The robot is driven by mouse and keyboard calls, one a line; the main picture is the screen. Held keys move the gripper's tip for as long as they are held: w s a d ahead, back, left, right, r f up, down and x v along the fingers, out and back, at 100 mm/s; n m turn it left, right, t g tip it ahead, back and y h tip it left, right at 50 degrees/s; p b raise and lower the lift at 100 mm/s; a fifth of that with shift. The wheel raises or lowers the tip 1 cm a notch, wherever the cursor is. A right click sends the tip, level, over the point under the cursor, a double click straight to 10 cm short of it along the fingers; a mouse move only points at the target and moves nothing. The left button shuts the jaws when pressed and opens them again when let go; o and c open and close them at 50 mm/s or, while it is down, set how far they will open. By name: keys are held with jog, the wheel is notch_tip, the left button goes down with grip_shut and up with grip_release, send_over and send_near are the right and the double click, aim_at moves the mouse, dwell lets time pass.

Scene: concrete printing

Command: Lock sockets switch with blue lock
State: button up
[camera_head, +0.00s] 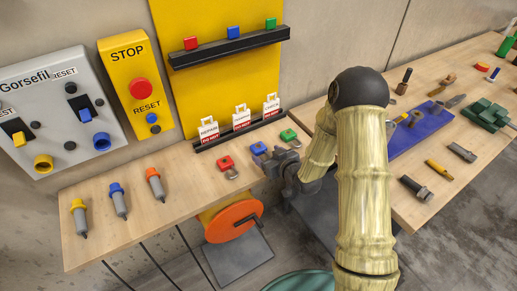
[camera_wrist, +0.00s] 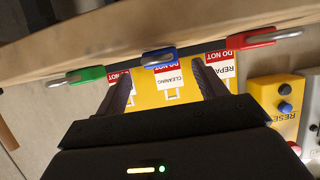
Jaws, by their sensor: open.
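The blue lock (camera_head: 258,149) lies on the wooden table between the red lock (camera_head: 225,163) and the green lock (camera_head: 288,135). My gripper (camera_head: 276,164) is low at the table's front edge, close to the blue lock. In the wrist view the blue lock (camera_wrist: 158,57) is ahead of my open gripper (camera_wrist: 160,70), between its two fingers and not gripped. The grey panel (camera_head: 58,88) on the wall at left has a blue switch (camera_head: 85,114) above a blue socket (camera_head: 102,141), and a yellow switch (camera_head: 19,138) above a yellow socket (camera_head: 43,162).
White tags (camera_head: 241,117) stand in a black holder behind the locks. Yellow, blue and orange plugs (camera_head: 119,201) lie on the table at left. An orange reel (camera_head: 232,222) is below the table. A yellow stop box (camera_head: 136,85) hangs beside the panel. Tools cover the right table.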

aim_at(260, 148)
jog(key=shift+w+a, duration=0.3)
jog(key=shift+w, duration=0.1)
jog(key=p+x, duration=0.1)
jog(key=x, duration=0.3)
jog(key=shift+w+a+r+p, duration=0.1)
jog(key=shift+a+p, duration=0.05)
jog(key=shift+p, duration=0.25)
jog(key=c, duration=1.2)
notch_tip(260, 148, up, 10)
jog(key=shift+b, duration=0.8)
